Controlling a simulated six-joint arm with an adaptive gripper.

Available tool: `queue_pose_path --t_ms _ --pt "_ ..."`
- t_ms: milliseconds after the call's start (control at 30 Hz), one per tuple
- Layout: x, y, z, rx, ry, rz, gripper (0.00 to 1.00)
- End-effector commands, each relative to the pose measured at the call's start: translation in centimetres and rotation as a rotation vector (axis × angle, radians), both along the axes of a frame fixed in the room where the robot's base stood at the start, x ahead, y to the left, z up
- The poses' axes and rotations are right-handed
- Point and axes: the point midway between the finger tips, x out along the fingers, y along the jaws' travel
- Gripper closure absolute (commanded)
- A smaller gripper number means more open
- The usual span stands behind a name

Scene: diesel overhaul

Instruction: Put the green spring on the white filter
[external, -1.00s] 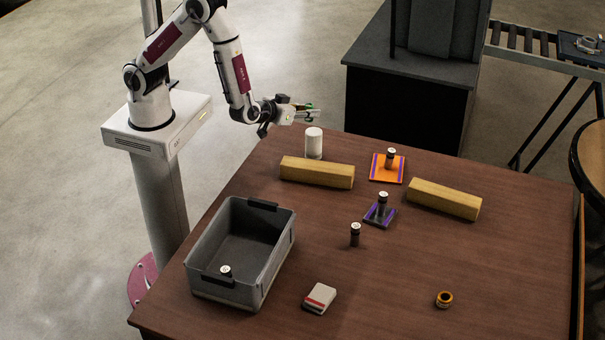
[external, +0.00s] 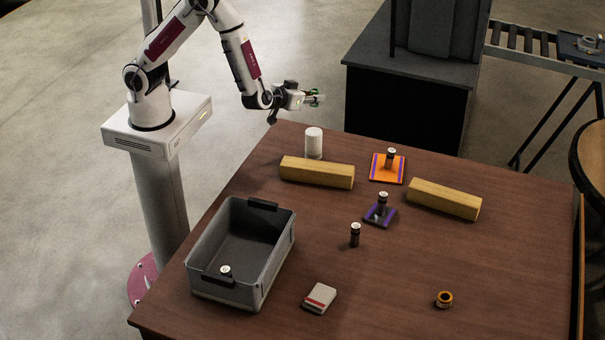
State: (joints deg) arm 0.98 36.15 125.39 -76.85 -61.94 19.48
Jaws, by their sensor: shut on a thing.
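The white filter (external: 314,143) is an upright white cylinder near the far left edge of the table, just behind a wooden block. My gripper (external: 313,98) is above and a little behind the filter in the picture, pointing right. It is shut on the green spring (external: 315,99), of which only small green parts show between the fingers. The spring is apart from the filter, with a gap between them.
Two wooden blocks (external: 317,172) (external: 444,199) lie on the table (external: 420,285). A grey bin (external: 276,240) holds a small part. Dark cylinders stand on an orange pad (external: 380,178), a purple pad (external: 371,217) and the bare table. A red-white box (external: 319,298) and an orange ring (external: 444,299) lie in front.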

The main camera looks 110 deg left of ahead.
Motion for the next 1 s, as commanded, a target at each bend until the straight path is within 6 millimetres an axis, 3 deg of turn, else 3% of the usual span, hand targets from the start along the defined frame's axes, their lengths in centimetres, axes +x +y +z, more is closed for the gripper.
queue_pose_path --t_ms 533,1000 --pt "0.0 0.0 -5.0 0.001 0.002 0.000 1.00" --pt "0.0 0.0 -5.6 0.000 0.000 0.000 1.00"
